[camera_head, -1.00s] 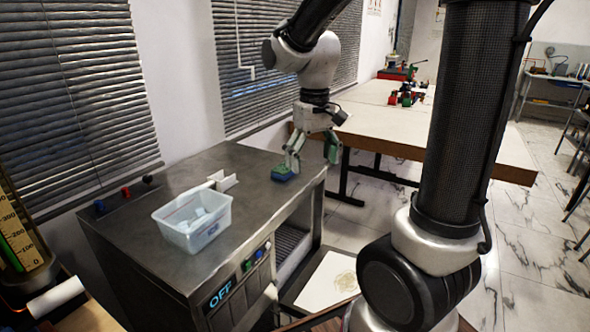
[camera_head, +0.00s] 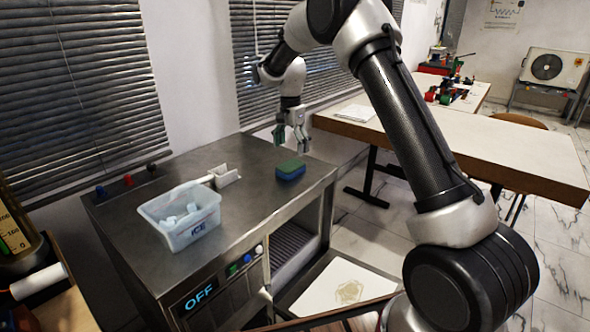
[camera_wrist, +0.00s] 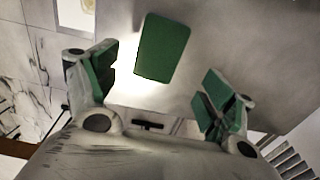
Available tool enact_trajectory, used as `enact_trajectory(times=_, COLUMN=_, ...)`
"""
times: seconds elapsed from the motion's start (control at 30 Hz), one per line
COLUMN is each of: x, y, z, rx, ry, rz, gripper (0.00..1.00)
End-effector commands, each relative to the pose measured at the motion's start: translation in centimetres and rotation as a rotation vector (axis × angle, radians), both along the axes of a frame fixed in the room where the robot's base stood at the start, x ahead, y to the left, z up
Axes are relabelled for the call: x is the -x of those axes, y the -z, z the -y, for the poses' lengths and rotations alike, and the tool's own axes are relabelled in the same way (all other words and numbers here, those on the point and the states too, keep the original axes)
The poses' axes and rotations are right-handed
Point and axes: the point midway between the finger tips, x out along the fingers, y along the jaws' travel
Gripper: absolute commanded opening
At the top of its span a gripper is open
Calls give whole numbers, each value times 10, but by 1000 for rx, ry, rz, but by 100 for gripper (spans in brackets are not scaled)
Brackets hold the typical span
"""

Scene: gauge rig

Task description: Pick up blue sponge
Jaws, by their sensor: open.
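The blue sponge (camera_head: 290,170) has a green top and lies flat on the steel counter (camera_head: 262,205), near its right edge. In the wrist view its green face (camera_wrist: 162,48) shows ahead of the fingers, a little left of the middle of the gap. My gripper (camera_head: 291,138) is above and behind the sponge, apart from it. Its green-padded fingers (camera_wrist: 160,95) are spread wide with nothing between them.
A clear plastic tub marked ICE (camera_head: 180,232) holding pale pieces stands on the counter to the left. A white bracket-like piece (camera_head: 222,176) is behind it. Small coloured knobs (camera_head: 128,181) line the back left. A long table (camera_head: 450,140) stands behind on the right.

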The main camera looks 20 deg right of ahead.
Motion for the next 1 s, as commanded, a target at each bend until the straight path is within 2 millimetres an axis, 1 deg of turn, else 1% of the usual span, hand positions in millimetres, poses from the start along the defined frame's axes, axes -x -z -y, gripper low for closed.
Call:
enact_trajectory(times=0.27, x=2, y=30, z=0, rx=1, ry=26, rz=-4, gripper=83)
enact_trajectory(times=0.53, x=5, y=70, z=-3, rx=1, ry=25, rz=-3, gripper=83)
enact_trajectory(times=0.67, x=5, y=78, z=-3, rx=1, ry=24, rz=-1, gripper=83)
enact_trajectory(times=0.87, x=5, y=78, z=-3, rx=1, ry=24, rz=-1, gripper=83)
enact_trajectory(times=0.9, x=5, y=78, z=-3, rx=1, ry=24, rz=-1, gripper=76)
enact_trajectory(times=1.0, x=5, y=78, z=-3, rx=1, ry=24, rz=-1, gripper=63)
